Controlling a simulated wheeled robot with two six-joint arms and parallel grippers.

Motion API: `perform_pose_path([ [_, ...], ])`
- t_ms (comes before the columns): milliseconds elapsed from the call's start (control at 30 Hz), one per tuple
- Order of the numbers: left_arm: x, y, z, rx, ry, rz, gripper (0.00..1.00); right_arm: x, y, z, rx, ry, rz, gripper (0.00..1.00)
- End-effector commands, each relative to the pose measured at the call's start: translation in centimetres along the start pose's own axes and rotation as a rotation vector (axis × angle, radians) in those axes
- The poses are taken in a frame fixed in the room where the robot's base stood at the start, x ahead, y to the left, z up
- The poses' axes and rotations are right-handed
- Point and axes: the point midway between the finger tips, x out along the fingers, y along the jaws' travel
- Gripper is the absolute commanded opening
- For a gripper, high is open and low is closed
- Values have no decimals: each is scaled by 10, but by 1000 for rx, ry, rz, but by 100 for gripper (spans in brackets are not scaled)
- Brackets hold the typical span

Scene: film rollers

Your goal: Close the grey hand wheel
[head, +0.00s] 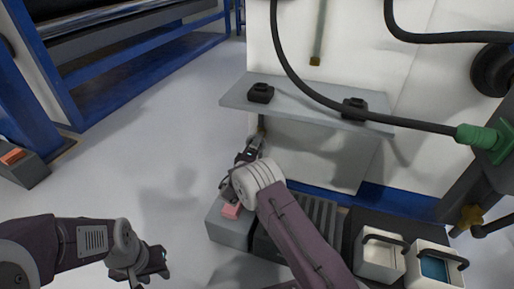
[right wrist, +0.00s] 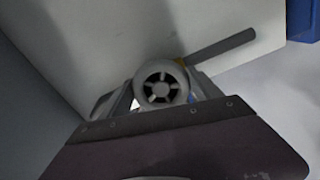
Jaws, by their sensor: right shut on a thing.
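The grey hand wheel (right wrist: 160,88) shows in the right wrist view as a round rim with spokes and dark gaps. My right gripper (right wrist: 162,96) is shut on it, with a finger on either side. A grey pipe (right wrist: 222,47) with a brass-coloured fitting runs up to the right behind the wheel. In the head view my right gripper (head: 251,151) is below the grey shelf, beside the white cabinet; the wheel is mostly hidden there. My left gripper (head: 152,264) is low at the left, over the floor and away from the wheel; its jaws are unclear.
The grey shelf (head: 300,105) with two black knobs juts out above my right gripper. A grey box (head: 228,228) with a pink block stands below my right arm. White containers (head: 380,259) stand at the lower right. A black hose crosses the upper right. Open floor lies left.

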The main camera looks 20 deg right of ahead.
Motion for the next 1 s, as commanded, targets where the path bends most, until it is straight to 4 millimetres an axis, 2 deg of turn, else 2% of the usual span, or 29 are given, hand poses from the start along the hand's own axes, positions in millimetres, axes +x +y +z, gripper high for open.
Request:
perform_pose_path([
  [200, 4, 0, 0, 0, 0, 0, 36, -1, -4, 0, 173, 0, -4, 32],
  [500, 4, 0, 0, 0, 0, 0, 36, -1, -4, 0, 342, 0, -4, 32],
  [1000, 4, 0, 0, 0, 0, 0, 36, -1, -5, -1, 422, 0, -4, 32],
])
